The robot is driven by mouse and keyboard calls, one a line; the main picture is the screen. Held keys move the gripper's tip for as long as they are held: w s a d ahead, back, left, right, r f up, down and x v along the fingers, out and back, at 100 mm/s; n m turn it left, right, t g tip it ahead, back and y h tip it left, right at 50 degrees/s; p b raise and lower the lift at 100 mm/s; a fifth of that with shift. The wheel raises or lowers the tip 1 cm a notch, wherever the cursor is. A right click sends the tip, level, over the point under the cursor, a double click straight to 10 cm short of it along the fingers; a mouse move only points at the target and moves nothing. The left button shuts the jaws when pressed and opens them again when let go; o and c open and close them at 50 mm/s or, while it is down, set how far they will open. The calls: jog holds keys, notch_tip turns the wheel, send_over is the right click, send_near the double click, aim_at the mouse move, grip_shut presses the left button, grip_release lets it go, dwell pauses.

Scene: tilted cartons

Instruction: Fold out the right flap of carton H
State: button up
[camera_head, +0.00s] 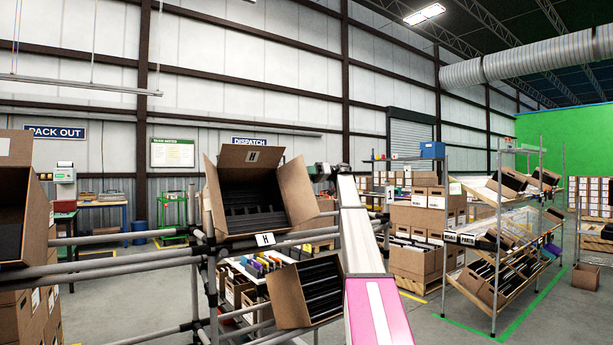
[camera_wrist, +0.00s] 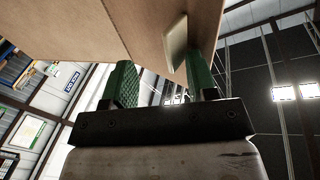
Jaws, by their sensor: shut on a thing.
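Carton H (camera_head: 252,207) is an open brown box tilted on the rail, with dark ribbed contents inside. My gripper (camera_head: 320,172) is at the outer upper edge of the right flap. In the wrist view, my gripper's green fingers (camera_wrist: 161,72) are shut on the cardboard of the flap (camera_wrist: 145,28), with a small pale block on its face. The exact contact is partly hidden.
A grey pipe rail (camera_head: 130,259) with an H tag (camera_head: 265,239) runs in front of the carton. Another tilted carton (camera_head: 307,292) of dark items sits below. A brown carton (camera_head: 22,205) stands at far left. Shelving (camera_head: 500,240) stands at right, with open floor before it.

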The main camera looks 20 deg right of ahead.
jog(key=shift+w+f, duration=0.15)
jog(key=shift+w, duration=0.05)
jog(key=shift+c, duration=0.2)
jog(key=d, duration=0.7)
jog(key=shift+w+d+r, duration=0.15)
jog(key=shift+d+r, duration=0.1)
